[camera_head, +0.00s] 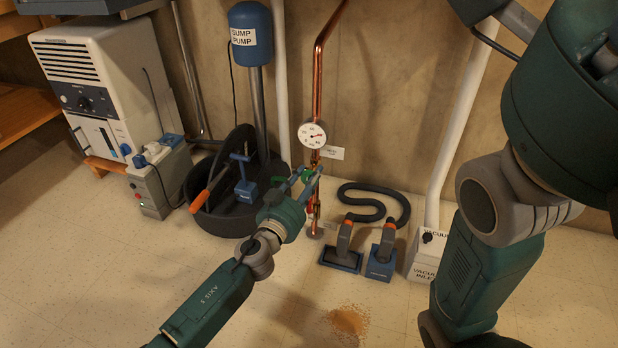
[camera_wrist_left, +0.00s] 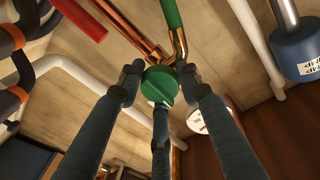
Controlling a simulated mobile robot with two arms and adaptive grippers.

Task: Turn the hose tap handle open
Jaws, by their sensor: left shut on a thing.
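The hose tap is on a copper pipe (camera_head: 317,85) that runs down the back wall. Its green handle (camera_wrist_left: 161,84) shows in the left wrist view as a round hub, with a green bar (camera_wrist_left: 172,14) running from near it to the top edge. My left gripper (camera_head: 304,178) is at the handle in the head view and partly covers it. In the left wrist view its fingers (camera_wrist_left: 160,78) close around the hub from both sides, with another finger below. My right arm shows at the right of the head view, but its gripper is out of frame.
A black tub (camera_head: 225,215) with the blue sump pump (camera_head: 250,35) stands left of the tap. A round gauge (camera_head: 312,135) sits above it. Vacuum heads (camera_head: 380,255), a dark hose (camera_head: 365,195) and a vacuum inlet box (camera_head: 427,255) stand right. Sandy debris (camera_head: 348,320) lies on open floor.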

